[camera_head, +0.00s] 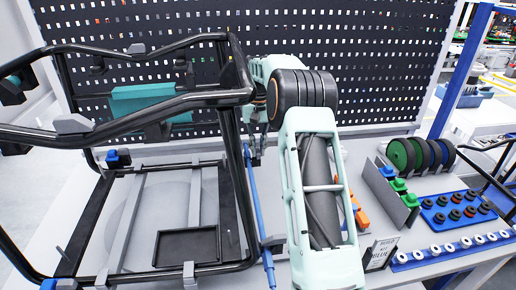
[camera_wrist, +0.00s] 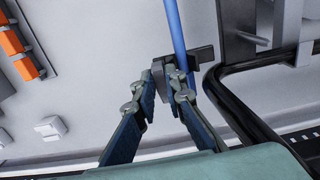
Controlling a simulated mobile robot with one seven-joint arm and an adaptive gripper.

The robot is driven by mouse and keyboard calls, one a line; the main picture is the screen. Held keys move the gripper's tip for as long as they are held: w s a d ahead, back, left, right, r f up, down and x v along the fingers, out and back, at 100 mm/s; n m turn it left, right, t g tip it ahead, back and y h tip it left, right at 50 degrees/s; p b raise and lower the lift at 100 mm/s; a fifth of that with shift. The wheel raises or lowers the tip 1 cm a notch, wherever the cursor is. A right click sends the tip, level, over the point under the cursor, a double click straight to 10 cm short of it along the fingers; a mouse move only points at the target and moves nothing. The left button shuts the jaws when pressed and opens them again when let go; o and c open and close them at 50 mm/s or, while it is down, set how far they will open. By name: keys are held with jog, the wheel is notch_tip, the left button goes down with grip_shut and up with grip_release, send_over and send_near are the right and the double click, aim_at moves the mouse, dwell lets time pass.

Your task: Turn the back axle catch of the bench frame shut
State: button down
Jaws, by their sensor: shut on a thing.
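The bench frame (camera_head: 232,125) is a structure of bent black tubes filling the left of the head view. A thin blue axle (camera_head: 257,205) runs along its right side and also shows in the wrist view (camera_wrist: 174,25). The back axle catch (camera_wrist: 203,57), a dark grey block, sits by the axle in the wrist view. My gripper (camera_wrist: 167,72) is shut on part of this catch, its fingertips close together beside the axle. In the head view my gripper (camera_head: 257,150) is small and partly hidden by my arm, so the catch's angle is hard to tell there.
A grey catch (camera_head: 273,242) sits nearer along the axle. A black tray (camera_head: 187,246) lies inside the frame. Orange parts (camera_head: 359,213), green spools (camera_head: 400,155) and a blue ring tray (camera_head: 458,211) stand right of my arm. A perforated board (camera_head: 380,60) rises behind.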

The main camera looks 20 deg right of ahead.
jog(key=shift+r+n, duration=0.1)
jog(key=shift+n, duration=0.2)
jog(key=n+p, duration=0.3)
jog(key=n, duration=0.1)
jog(key=shift+r, duration=0.1)
jog(key=n+p, duration=0.2)
jog(key=n, duration=0.4)
jog(key=shift+w, duration=0.1)
jog(key=n+p, duration=0.1)
jog(key=n, duration=0.2)
jog(key=shift+n, duration=0.4)
jog(key=shift+n+p, duration=0.45)
jog(key=shift+n, duration=1.45)
jog(key=c, duration=2)
grip_release()
